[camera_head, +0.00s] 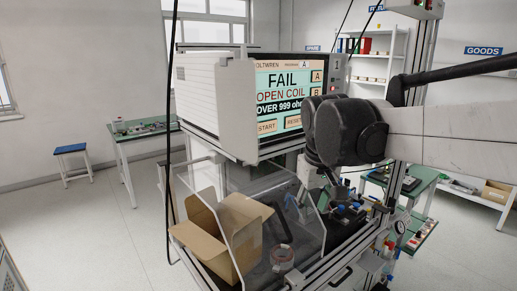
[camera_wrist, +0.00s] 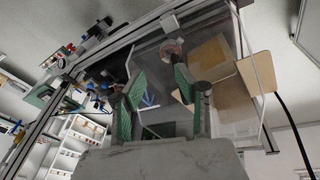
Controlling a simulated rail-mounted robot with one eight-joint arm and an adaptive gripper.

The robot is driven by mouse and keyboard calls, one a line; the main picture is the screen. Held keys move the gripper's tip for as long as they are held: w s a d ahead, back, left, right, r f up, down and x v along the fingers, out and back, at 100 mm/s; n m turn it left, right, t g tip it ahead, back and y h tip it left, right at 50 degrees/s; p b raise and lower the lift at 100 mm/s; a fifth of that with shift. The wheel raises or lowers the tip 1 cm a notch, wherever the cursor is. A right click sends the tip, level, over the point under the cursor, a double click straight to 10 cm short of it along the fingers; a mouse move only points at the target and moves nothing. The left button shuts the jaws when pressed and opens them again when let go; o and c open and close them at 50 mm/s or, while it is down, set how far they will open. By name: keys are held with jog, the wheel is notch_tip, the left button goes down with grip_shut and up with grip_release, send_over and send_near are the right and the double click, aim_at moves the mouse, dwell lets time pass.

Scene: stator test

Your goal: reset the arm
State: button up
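My gripper (camera_wrist: 160,74) shows in the wrist view with its two green-padded fingers spread apart and nothing between them. In the head view my arm reaches in from the right, and its dark joint covers part of the tester screen; the fingers cannot be made out there. The tester (camera_head: 215,95) shows "FAIL", "OPEN COIL" and "OVER 999 ohm" on its screen. A round coppery part, seemingly a stator (camera_head: 282,257), lies in the clear-walled enclosure below the tester. It also shows beyond the fingertips in the wrist view (camera_wrist: 172,47).
An open cardboard box (camera_head: 243,232) stands beside the coppery part behind clear panels. A dark fixture with blue parts (camera_head: 345,213) is right of the enclosure. A green workbench (camera_head: 146,133) and a blue stool (camera_head: 70,149) stand at left, with open floor around them.

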jog(key=s+d+f+m+t+b, duration=0.1)
jog(key=s+d+f+m+t, duration=0.1)
jog(key=s+f, duration=0.3)
jog(key=s+d+f+m+t+b, duration=0.1)
jog(key=s+d+f, duration=0.4)
jog(key=s, duration=0.8)
jog(key=shift+s+f+m+t, duration=0.3)
jog(key=shift+m+t, duration=0.1)
jog(key=shift+t, duration=0.2)
jog(key=shift+o, duration=0.5)
dwell(0.9)
